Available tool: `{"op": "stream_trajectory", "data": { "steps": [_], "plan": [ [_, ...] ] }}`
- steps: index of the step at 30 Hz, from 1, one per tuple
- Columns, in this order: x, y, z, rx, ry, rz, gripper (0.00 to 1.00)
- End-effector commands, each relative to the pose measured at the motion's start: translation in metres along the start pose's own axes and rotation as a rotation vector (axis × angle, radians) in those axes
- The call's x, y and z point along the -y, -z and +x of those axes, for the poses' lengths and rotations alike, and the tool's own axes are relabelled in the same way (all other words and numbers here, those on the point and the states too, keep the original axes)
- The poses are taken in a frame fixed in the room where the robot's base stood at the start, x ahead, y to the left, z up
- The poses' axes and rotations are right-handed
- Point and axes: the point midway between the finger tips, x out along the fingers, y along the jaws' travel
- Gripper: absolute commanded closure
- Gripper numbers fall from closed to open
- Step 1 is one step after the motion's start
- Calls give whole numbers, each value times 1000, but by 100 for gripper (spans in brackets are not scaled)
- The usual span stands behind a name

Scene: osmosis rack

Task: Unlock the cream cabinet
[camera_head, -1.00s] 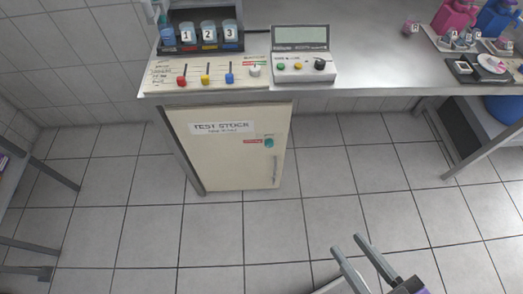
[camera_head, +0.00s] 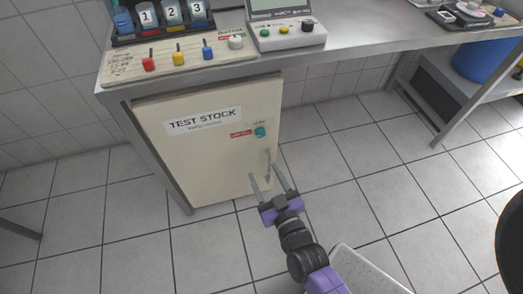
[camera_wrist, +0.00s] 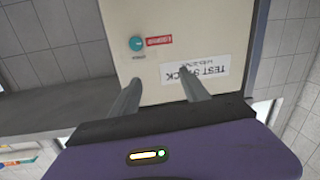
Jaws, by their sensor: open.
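The cream cabinet (camera_head: 205,168) stands under the steel bench with its door shut. Its door carries a "TEST STOCK" label (camera_head: 203,121). A round teal lock knob (camera_head: 260,131) sits at the upper right of the door beside a small red label (camera_head: 241,134). A grey vertical handle (camera_head: 268,165) is below the knob. My gripper (camera_head: 271,182) is open and empty, in front of the door's lower right near the handle in the head view. In the wrist view the knob (camera_wrist: 136,44) shows upside down beyond the parted fingers (camera_wrist: 159,85), apart from them.
The bench (camera_head: 352,38) overhangs the cabinet. On it are a panel with red, yellow and blue levers (camera_head: 179,57), numbered jars (camera_head: 171,12) and a meter box (camera_head: 290,36). A blue drum (camera_head: 487,60) stands at the right.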

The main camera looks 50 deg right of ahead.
Motion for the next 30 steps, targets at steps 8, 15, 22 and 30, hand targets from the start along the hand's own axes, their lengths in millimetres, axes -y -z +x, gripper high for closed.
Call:
{"op": "stream_trajectory", "data": {
  "steps": [8, 15, 22, 30],
  "plan": [
    [-36, -48, 77, -36, -108, -72, 46],
    [-44, -48, 102, -41, -122, -81, 46],
    [-49, -46, 138, -41, -121, -82, 46],
    [-50, -46, 159, -38, -119, -81, 46]
  ]
}}
